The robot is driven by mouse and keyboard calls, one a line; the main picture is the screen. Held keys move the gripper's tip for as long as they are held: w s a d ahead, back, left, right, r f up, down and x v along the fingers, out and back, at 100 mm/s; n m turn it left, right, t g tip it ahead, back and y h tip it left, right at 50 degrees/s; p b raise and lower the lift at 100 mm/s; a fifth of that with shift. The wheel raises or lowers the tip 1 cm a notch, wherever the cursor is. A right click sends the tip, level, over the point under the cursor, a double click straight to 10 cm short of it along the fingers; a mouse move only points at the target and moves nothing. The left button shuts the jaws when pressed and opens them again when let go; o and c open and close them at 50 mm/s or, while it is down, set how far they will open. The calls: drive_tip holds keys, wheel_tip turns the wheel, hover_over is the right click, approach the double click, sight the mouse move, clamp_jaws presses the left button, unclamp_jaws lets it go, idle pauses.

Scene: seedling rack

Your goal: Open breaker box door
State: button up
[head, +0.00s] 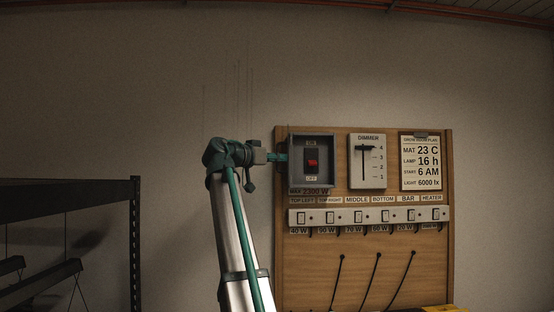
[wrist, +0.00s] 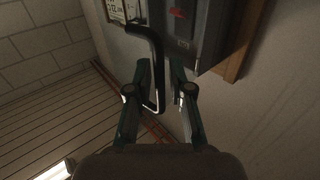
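The breaker box (head: 329,142) is a grey case at the upper left of the wooden board, with a red switch (head: 312,163) between ON and OFF labels. The switch also shows at the top of the wrist view (wrist: 178,12). My gripper (head: 281,157) is at the box's left edge. In the wrist view its two teal fingers (wrist: 160,68) stand apart, one on each side of a bent black handle (wrist: 158,50). Gaps show between fingers and handle, so it looks open around it. The door's outline and how far it stands open are unclear.
The wooden board (head: 312,262) also bears a dimmer (head: 367,161), a grow plan card (head: 421,162) and a row of labelled switches (head: 370,217). A dark rack (head: 134,245) stands at the left. The wall left of the board is clear.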

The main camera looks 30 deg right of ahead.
drive_tip(key=s+a, duration=0.2)
drive_tip(key=a, duration=0.9)
drive_tip(key=shift+s+a, duration=0.15)
drive_tip(key=shift+a, duration=0.25)
